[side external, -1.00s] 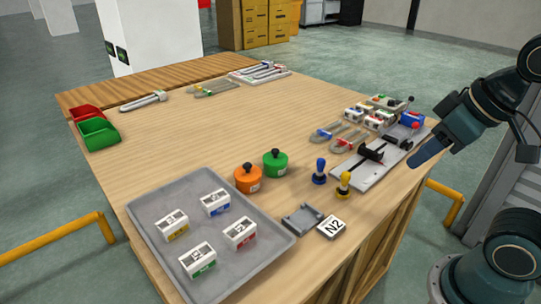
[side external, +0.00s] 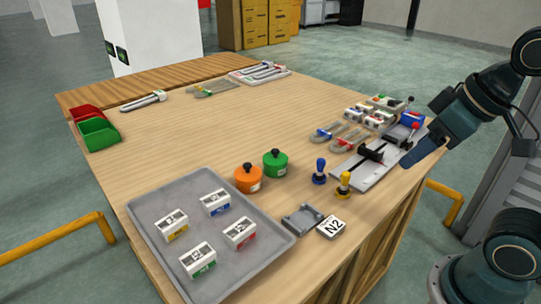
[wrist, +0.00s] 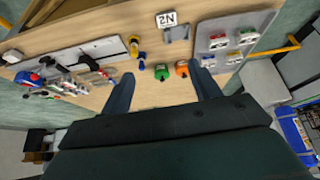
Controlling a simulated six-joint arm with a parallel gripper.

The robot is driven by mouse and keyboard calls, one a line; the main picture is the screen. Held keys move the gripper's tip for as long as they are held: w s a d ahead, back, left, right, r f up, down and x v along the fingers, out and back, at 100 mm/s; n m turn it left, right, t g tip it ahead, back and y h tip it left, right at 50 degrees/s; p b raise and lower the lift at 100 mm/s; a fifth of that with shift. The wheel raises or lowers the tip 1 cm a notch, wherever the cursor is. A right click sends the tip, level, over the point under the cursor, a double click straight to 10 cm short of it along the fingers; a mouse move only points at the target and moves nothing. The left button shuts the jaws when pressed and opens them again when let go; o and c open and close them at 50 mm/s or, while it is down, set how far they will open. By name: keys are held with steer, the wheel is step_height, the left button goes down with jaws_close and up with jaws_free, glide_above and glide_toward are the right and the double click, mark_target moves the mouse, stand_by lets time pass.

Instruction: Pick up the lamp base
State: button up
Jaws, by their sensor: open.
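No part is plainly marked as the lamp base. The likeliest are two round pots with black knobs, one orange (side external: 248,180) and one green (side external: 275,164), standing upright side by side on the wooden table right of the grey tray; I cannot tell which is meant. The wrist view shows the orange pot (wrist: 182,69) and the green pot (wrist: 162,73) beyond my fingertips, both apart from them. My gripper (wrist: 162,78) is open and empty, with its two fingers spread wide. In the side view its end (side external: 412,160) is above the table's right edge.
A grey tray (side external: 185,278) holds several white labelled boxes. Blue (side external: 319,171) and yellow (side external: 344,184) knobbed handles, a small grey holder (side external: 302,219) and an N2 plate (side external: 331,228) stand nearby. A long fixture (side external: 362,166) lies close to my gripper. The table's middle is clear.

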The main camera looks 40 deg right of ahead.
steer(key=w+a+r+n+g+y, duration=0.1)
steer(key=w+a+r+n, duration=0.1)
steer(key=w, duration=0.3)
steer(key=w+a+r+n, duration=0.2)
steer(key=w, duration=0.4)
steer(key=n+g+y, duration=0.3)
steer(key=n+g, duration=0.1)
steer(key=n, duration=0.9)
glide_above(215, 196)
steer(key=d, duration=0.5)
step_height(215, 196, down, 16)
steer(key=shift+s+y, duration=0.2)
steer(key=shift+y, duration=0.1)
steer(key=shift+f, duration=0.1)
steer(key=shift+s+x, duration=0.2)
steer(key=shift+x, duration=3.95)
steer(key=shift+f, duration=0.1)
